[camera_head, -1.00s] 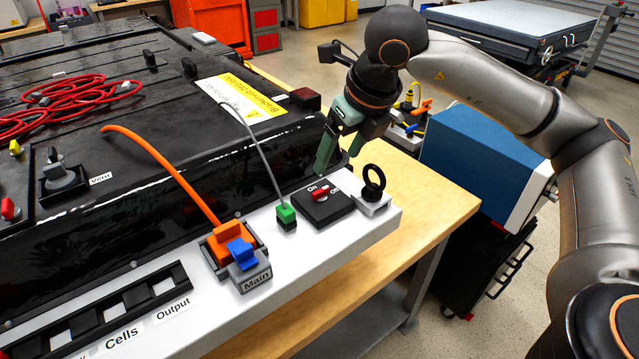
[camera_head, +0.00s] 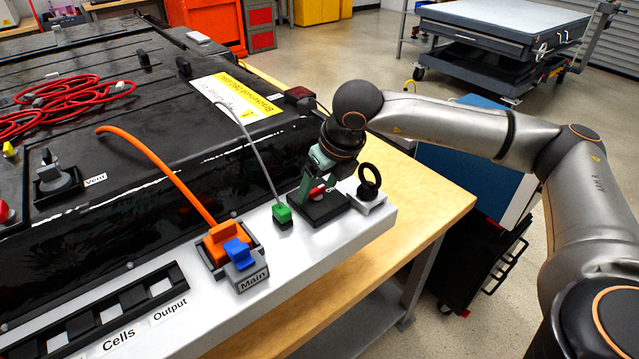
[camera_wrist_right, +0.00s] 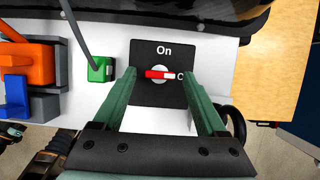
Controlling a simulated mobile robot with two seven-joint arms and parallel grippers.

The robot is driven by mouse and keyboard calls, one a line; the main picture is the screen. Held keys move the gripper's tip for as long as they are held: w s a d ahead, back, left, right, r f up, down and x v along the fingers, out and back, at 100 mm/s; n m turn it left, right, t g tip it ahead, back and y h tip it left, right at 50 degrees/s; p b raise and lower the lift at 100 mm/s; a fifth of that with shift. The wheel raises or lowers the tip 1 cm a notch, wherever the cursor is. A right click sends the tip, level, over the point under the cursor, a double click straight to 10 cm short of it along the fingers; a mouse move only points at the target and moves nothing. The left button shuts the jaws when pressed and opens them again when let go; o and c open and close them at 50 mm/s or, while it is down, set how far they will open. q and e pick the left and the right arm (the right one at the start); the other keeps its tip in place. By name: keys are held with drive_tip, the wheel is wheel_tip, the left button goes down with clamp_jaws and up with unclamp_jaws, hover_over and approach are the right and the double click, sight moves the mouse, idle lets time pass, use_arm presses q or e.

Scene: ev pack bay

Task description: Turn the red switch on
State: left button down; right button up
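The red switch (camera_wrist_right: 160,74) sits on a black square plate (camera_wrist_right: 158,95) marked "On" at the top, with a second label at its right partly covered by a finger. In the head view the switch (camera_head: 317,194) is partly hidden by my gripper. My right gripper (camera_wrist_right: 160,78) is open, its green fingers on either side of the lever, with gaps between. In the head view it is low over the plate (camera_head: 318,209).
A green connector (camera_head: 282,214) with a grey cable is left of the plate. A black ring (camera_head: 369,182) on a grey block stands close at the right. An orange plug (camera_head: 226,240) and blue latch (camera_head: 238,252) are farther left. The wooden bench (camera_head: 432,207) is clear at right.

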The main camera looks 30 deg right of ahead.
clamp_jaws()
idle(0.4)
